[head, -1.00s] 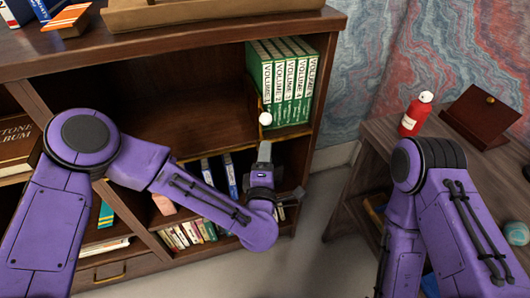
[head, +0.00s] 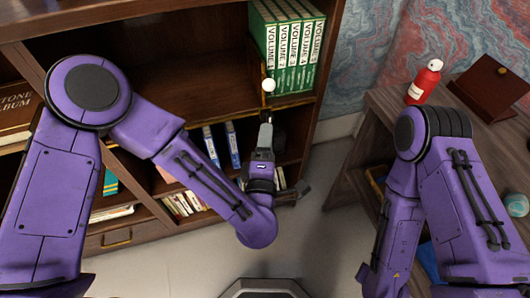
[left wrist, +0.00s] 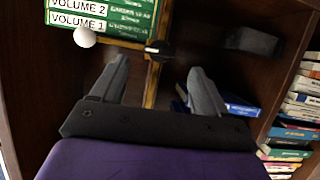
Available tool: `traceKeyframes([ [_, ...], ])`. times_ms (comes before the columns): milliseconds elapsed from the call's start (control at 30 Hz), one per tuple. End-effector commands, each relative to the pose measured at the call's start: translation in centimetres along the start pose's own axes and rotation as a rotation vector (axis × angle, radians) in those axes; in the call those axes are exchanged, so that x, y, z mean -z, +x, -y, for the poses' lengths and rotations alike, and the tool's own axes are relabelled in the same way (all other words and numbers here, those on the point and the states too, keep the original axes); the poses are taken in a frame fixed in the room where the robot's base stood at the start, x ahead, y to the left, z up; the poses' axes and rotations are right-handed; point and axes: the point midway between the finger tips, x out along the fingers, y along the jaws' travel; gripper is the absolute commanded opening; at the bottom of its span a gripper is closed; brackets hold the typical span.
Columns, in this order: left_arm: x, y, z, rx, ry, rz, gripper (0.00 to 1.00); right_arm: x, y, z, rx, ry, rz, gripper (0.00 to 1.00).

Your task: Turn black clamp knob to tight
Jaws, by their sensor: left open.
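The black clamp knob (left wrist: 158,47) sits on a gold-edged bracket (left wrist: 151,88) in front of the bookcase shelf. In the head view the small dark knob (head: 267,113) shows just above my left gripper (head: 266,126). In the left wrist view my left gripper (left wrist: 159,66) is open, with its fingers spread either side of the bracket's bar and the knob beyond and between the tips. I cannot tell whether a finger touches it. A white ball (left wrist: 84,37) is beside the knob, and it shows in the head view (head: 268,85). My right gripper is out of view.
Green volumes (head: 287,50) stand on the shelf behind the knob. Lower shelves hold smaller books (left wrist: 292,135). A dark block-like shape (left wrist: 255,41) is right of the knob. A side table (head: 375,100) with a red bottle (head: 424,84) is at the right.

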Motion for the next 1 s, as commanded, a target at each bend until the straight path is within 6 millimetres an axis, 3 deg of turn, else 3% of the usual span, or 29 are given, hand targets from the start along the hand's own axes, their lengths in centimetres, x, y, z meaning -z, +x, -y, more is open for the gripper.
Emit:
traceKeyframes([
  [100,-0.1,-2.5,0.1,-0.002,0.004,0.005,0.74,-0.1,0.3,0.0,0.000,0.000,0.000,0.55],
  [267,0.0,-4.2,0.0,-0.001,0.002,0.001,0.74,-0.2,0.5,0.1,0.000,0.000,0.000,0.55],
  [867,-0.6,-4.4,0.1,0.004,0.026,0.030,0.74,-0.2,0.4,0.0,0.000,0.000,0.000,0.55],
  [933,-1.7,-4.6,0.8,0.031,0.104,0.100,0.74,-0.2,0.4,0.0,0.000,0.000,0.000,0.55],
  [1000,-1.5,-4.8,3.4,0.107,0.277,0.186,0.74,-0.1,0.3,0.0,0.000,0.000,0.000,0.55],
])
